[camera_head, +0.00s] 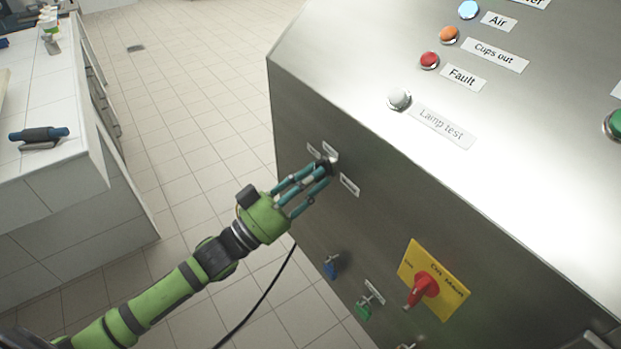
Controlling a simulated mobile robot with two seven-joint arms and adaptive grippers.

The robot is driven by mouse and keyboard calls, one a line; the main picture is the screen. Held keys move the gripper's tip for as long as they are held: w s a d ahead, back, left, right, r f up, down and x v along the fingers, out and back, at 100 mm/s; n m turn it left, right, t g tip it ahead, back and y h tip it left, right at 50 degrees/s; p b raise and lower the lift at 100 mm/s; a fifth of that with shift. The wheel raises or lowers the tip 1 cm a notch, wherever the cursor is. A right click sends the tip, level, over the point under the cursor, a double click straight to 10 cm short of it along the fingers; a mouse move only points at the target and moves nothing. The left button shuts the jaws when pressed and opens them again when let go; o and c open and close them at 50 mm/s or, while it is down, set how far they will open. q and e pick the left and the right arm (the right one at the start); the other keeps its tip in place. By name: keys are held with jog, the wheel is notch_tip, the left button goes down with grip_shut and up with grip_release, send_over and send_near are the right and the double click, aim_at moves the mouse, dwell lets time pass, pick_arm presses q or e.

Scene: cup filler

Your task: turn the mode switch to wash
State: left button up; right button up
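My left gripper (322,168) reaches in from the left on its green arm. Its fingertips are at a small dark switch knob (328,163) on the side face of the steel cabinet (400,190). Small white labels sit on both sides of the knob and above it, too small to read. The fingers cover much of the knob, so its pointing direction is hidden. The fingers appear to be around the knob, but I cannot tell whether they press on it. My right gripper is not in view.
A red rotary handle on a yellow plate (447,295) is lower right on the cabinet. A blue key-like fitting (331,268) and a green one (364,309) sit below the gripper. Lamps line the sloped top. A tiled counter (50,180) stands left, with open floor between.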

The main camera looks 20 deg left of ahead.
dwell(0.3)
pick_arm(q)
jog(key=v, duration=1.2)
jog(key=shift+w, duration=0.1)
